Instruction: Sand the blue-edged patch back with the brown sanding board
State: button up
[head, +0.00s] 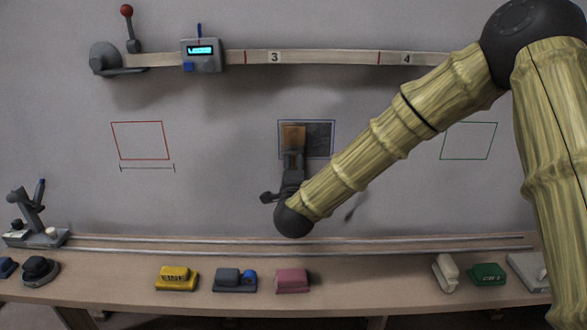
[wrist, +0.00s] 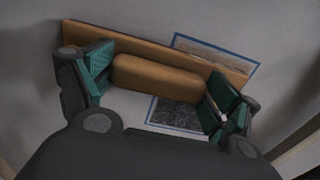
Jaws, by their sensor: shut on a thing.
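The blue-edged patch (head: 321,140) is a blue-outlined rectangle on the grey wall, in the middle of the head view. Its visible right part is dark. The brown sanding board (head: 293,136) lies over its left part, hiding that surface. In the wrist view the board (wrist: 88,34) crosses the patch (wrist: 178,114); dark speckled surface shows below it and a paler brownish strip above. The board looks flat against the wall, but I cannot tell whether it touches. My gripper (head: 292,159) is shut on the board's rounded handle (wrist: 160,78), green pads at its ends.
A red outline (head: 142,141) and a green outline (head: 468,141) flank the patch. A numbered rail (head: 330,58) with a display box (head: 202,56) runs above. Below, a bench (head: 225,306) carries yellow (head: 176,279), blue-grey (head: 229,280), pink (head: 292,281), white (head: 446,273) and green (head: 487,274) blocks.

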aim_at(294, 130)
jog(key=shift+w+r+p, duration=0.15)
jog(key=shift+r+p, duration=2.4)
jog(key=shift+r, duration=2.5)
jog(key=shift+r, duration=0.1)
jog(key=shift+r+p, duration=0.85)
jog(key=shift+r, duration=0.65)
jog(key=shift+f+b, duration=4.25)
jog(key=shift+f, duration=2.45)
jog(key=shift+o, duration=0.9)
jog(key=shift+c, duration=0.9)
